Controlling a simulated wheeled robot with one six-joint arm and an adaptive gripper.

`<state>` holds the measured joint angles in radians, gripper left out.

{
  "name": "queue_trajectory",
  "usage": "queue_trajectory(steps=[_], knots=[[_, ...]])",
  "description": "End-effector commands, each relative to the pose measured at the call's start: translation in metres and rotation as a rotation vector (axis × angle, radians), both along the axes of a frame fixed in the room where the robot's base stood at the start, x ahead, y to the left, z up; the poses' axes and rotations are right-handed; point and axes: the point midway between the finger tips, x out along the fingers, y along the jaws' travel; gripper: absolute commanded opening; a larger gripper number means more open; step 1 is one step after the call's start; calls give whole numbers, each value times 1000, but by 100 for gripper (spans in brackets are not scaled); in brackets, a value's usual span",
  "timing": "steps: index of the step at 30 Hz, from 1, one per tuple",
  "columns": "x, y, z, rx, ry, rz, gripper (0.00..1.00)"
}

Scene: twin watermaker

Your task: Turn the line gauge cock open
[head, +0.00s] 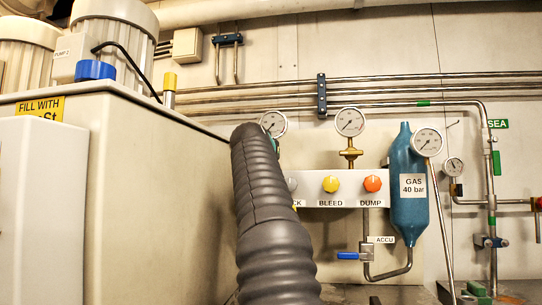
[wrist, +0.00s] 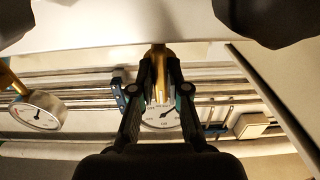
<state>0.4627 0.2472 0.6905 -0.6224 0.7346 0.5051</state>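The line gauge cock is not clearly identifiable. In the wrist view, which looks upside down, my gripper (wrist: 161,68) has its two fingers on either side of a brass stem (wrist: 160,55) under a round gauge (wrist: 163,123). The fingers are a little apart, and I cannot tell whether they touch the brass part. In the head view, my grey ribbed arm hides my gripper and most of what is below the left gauge (head: 273,122). The middle gauge (head: 350,122) stands on a brass fitting (head: 350,153) with a short crosspiece; its stem also shows in the wrist view (wrist: 10,79).
A white panel (head: 320,202) carries a yellow BLEED knob (head: 331,184) and an orange DUMP knob (head: 372,184). A blue gas bottle (head: 408,205) stands to the right, and a blue-handled valve (head: 348,256) sits below. A large cabinet (head: 150,200) fills the left. Pipes run along the wall.

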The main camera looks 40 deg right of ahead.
Motion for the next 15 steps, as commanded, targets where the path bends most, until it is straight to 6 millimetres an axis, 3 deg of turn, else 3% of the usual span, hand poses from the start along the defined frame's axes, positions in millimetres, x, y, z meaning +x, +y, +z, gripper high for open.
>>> queue_trajectory(steps=[1, 3, 15], knots=[[0, 0, -1, 2, 1, 0, 25], [0, 0, -1, 2, 1, 0, 40], [-3, 4, 1, 0, 0, 0, 40]])
